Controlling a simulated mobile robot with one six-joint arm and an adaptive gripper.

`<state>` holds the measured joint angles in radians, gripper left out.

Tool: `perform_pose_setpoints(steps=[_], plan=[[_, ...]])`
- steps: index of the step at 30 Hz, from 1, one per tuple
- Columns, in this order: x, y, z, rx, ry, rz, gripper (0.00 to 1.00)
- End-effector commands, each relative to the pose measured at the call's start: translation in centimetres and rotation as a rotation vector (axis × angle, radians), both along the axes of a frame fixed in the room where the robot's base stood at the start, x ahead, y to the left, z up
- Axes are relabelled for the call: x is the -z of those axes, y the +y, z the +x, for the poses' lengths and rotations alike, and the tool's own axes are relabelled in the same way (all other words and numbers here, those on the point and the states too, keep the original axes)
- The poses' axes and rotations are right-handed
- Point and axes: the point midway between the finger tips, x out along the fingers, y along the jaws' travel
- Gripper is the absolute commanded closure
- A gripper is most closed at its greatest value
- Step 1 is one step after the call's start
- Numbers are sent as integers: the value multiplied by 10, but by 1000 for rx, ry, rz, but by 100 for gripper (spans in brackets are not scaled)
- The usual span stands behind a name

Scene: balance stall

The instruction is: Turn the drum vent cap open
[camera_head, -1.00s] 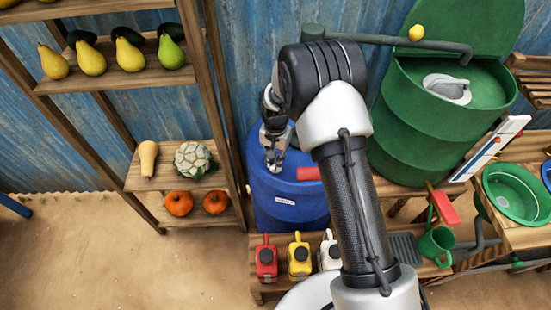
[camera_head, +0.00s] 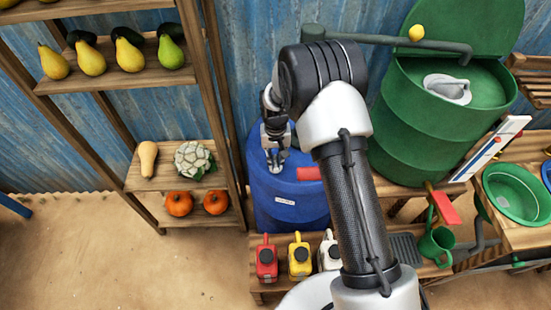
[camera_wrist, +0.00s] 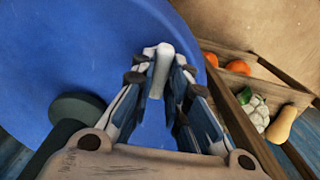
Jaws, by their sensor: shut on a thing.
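The blue drum (camera_head: 290,205) stands upright behind the low bench, and its top fills much of the wrist view (camera_wrist: 90,45). My gripper (camera_head: 274,163) points down at the drum's top. In the wrist view my gripper (camera_wrist: 160,85) is shut on a narrow, pale, upright piece, which I take to be the vent cap (camera_wrist: 160,62). Its lower part is hidden between the fingers, so I cannot tell how far it is turned. In the head view the cap is too small and covered to make out.
A red piece (camera_head: 309,173) shows at the drum's top, right of my gripper. A wooden shelf with squash and pumpkins (camera_head: 179,203) stands close on the left. Red, yellow and white cans (camera_head: 300,256) stand in front. A large green barrel (camera_head: 420,120) is at right.

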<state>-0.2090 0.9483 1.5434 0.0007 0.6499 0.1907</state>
Motion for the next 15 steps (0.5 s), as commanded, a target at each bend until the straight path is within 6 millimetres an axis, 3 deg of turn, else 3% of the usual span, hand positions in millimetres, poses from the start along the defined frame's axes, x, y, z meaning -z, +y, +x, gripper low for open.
perform_pose_setpoints(steps=[7, 8, 15], plan=[[0, 0, 0, -4, 0, -1, 100], [0, 0, 0, -4, 0, -1, 84], [0, 0, 0, -2, 0, -1, 68]])
